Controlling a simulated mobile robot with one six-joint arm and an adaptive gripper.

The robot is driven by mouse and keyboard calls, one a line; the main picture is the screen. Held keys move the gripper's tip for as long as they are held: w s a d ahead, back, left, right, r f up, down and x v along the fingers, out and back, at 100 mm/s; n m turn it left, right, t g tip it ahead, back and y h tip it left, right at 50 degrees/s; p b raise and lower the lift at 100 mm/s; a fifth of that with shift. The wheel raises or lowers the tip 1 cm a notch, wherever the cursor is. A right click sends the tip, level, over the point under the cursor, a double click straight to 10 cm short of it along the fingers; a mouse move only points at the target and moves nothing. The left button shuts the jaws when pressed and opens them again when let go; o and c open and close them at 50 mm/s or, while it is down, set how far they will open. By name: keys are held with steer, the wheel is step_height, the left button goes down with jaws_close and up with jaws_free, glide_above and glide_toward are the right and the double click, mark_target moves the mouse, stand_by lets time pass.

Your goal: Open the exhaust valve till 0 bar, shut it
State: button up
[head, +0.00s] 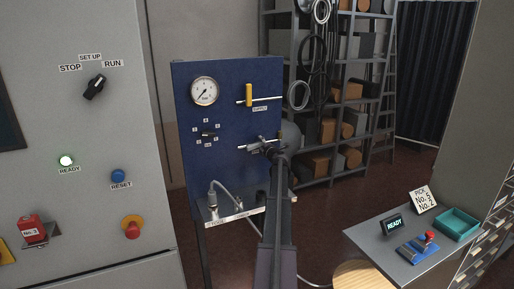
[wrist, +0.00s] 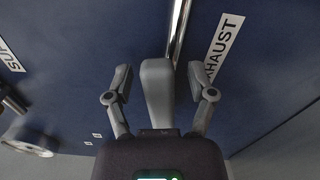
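The exhaust valve's grey lever (wrist: 157,92) stands between my gripper's fingers in the wrist view, roughly along the line of its metal pipe (wrist: 178,35). My gripper (wrist: 160,82) is open, with a finger on each side of the lever and a small gap to both. The EXHAUST label (wrist: 226,48) is beside the pipe. In the head view my gripper (head: 268,146) is at the lower pipe of the blue panel (head: 225,125) and hides most of the valve. The pressure gauge (head: 204,91) has its needle toward the lower left; its numbers are too small to read.
The supply valve's yellow lever (head: 249,95) stands upright across its pipe, above my gripper. A selector knob (head: 208,134) is left of it on the panel. A grey cabinet (head: 100,190) stands at left, a side table (head: 385,258) at right, and loaded shelves (head: 335,183) behind.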

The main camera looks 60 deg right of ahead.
steer(key=v, duration=1.2)
stand_by(0.4)
